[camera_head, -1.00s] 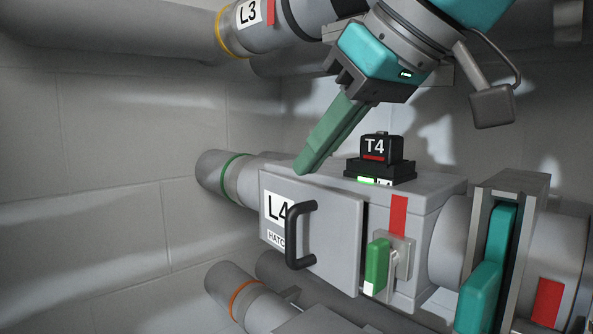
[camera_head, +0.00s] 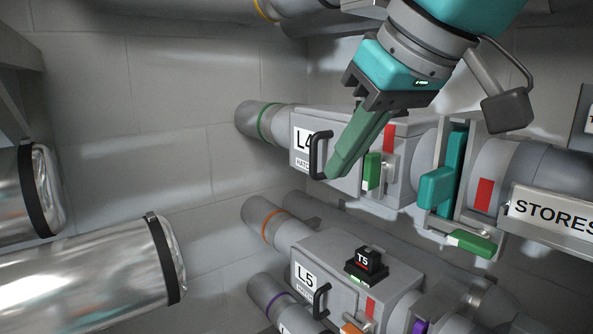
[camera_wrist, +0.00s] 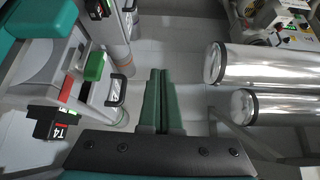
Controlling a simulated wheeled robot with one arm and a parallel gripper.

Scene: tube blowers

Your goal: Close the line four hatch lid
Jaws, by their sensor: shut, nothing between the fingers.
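The line four hatch lid (camera_head: 302,165) is the pale grey front panel marked L4, with a dark bar handle (camera_head: 316,155). The handle also shows in the wrist view (camera_wrist: 117,90). My gripper (camera_head: 332,174) is shut and empty; its green fingers overlap the lid's right part in the head view, just right of the handle, and contact cannot be told. In the wrist view the fingers (camera_wrist: 160,74) lie together, to the right of the handle. The green latch (camera_head: 372,170) is right of the lid.
The black T4 block (camera_wrist: 58,126) is at the left of the wrist view. Below line four is the L5 box (camera_head: 335,262) with its T5 block (camera_head: 368,262). A teal-handled valve (camera_head: 437,187) is right of the hatch.

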